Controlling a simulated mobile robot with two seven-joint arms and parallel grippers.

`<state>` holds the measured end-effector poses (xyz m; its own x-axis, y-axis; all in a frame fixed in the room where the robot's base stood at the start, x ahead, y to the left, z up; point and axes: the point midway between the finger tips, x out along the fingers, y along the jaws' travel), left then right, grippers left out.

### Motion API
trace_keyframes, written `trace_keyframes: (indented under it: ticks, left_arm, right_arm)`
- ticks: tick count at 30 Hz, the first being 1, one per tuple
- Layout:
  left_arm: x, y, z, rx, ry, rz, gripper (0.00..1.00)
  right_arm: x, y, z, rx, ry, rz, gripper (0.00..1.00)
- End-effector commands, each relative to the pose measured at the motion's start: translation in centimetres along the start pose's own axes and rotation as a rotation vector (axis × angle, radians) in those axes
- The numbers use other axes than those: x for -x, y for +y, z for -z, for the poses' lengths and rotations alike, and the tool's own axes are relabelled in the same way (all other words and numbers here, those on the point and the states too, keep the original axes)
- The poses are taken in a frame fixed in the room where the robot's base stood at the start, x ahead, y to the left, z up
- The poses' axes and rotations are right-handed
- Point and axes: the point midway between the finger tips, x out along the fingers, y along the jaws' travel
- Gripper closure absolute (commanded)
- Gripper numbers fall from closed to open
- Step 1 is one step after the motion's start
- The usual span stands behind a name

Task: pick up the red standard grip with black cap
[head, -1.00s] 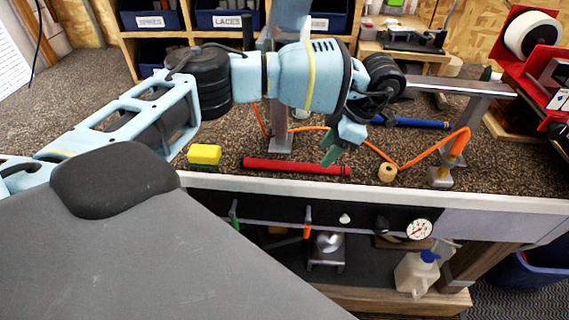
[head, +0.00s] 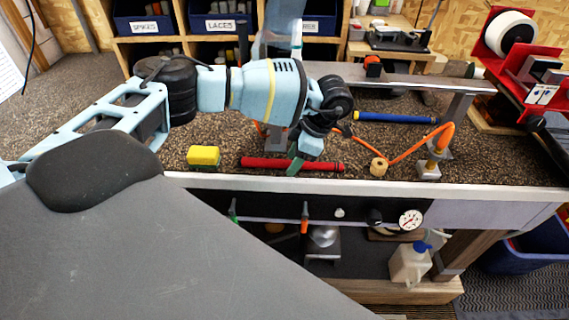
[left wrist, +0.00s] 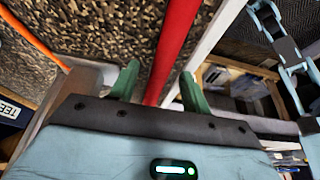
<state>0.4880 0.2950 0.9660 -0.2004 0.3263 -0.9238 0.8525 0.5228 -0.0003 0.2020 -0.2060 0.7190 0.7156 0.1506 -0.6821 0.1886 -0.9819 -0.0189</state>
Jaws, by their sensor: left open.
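The red grip (head: 262,163) lies flat along the front of the brown speckled bench top. Its right end looks dark in the head view. My left gripper (head: 300,160) is over the right half of the red grip, pointing down. In the left wrist view, the red grip (left wrist: 174,48) runs between the two green fingertips (left wrist: 158,82), which are apart with space on each side. The gripper is open and not closed on it. My right gripper is not in view.
A yellow sponge (head: 204,155) sits left of the red grip. A tape roll (head: 378,166) and an orange hose (head: 409,150) are at the right. A blue grip (head: 395,118) lies behind. The bench's white front edge (head: 370,184) is close in front.

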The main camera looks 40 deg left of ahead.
Motion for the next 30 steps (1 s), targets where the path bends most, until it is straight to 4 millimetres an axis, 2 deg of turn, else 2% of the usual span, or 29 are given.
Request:
trace_keyframes:
  ticks: [8, 18, 30]
  left_arm:
    - [-0.21, 0.02, -0.01, 0.0, 0.0, -0.001, 0.54]
    - [-0.18, 0.01, -0.02, 0.0, -0.001, 0.0, 0.97]
    - [0.08, 0.02, 0.06, 0.0, -0.001, -0.001, 0.97]
  right_arm:
    - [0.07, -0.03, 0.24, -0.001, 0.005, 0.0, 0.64]
    - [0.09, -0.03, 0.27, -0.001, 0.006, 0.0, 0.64]
    - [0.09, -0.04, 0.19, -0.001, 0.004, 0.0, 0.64]
